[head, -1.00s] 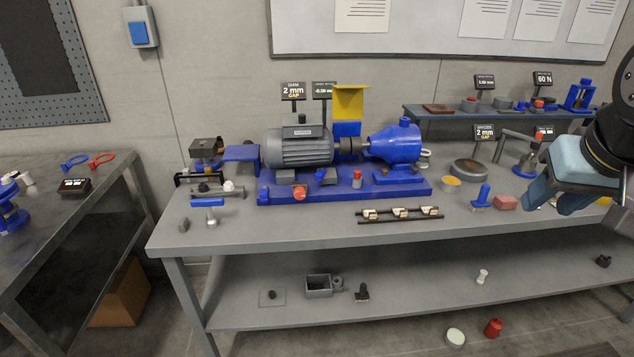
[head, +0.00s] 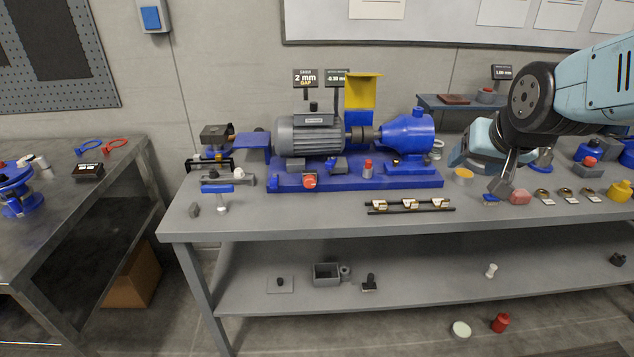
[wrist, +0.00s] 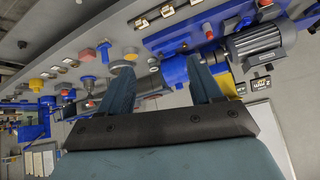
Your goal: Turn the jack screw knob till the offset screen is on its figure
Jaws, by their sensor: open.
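The motor (head: 310,135) and the blue pump-like unit (head: 405,138) sit on a long blue base on the bench. A red knob (head: 309,182) is at the base's front, and a red-topped grey part (head: 368,168) stands to its right. I cannot tell for sure which is the jack screw knob. The offset screen (head: 336,78) stands behind the motor beside the "2 mm GAP" sign (head: 305,78); its small figure seems negative but is hard to read. My gripper (head: 484,150) is right of the blue unit, apart from it. In the wrist view its two teal fingers (wrist: 160,88) are spread and empty.
A black rail with several small clips (head: 410,205) lies in front of the base. A pink block (head: 520,197) and an orange-topped cup (head: 463,176) stand below my gripper. A yellow raised guard (head: 363,90) rises behind the coupling.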

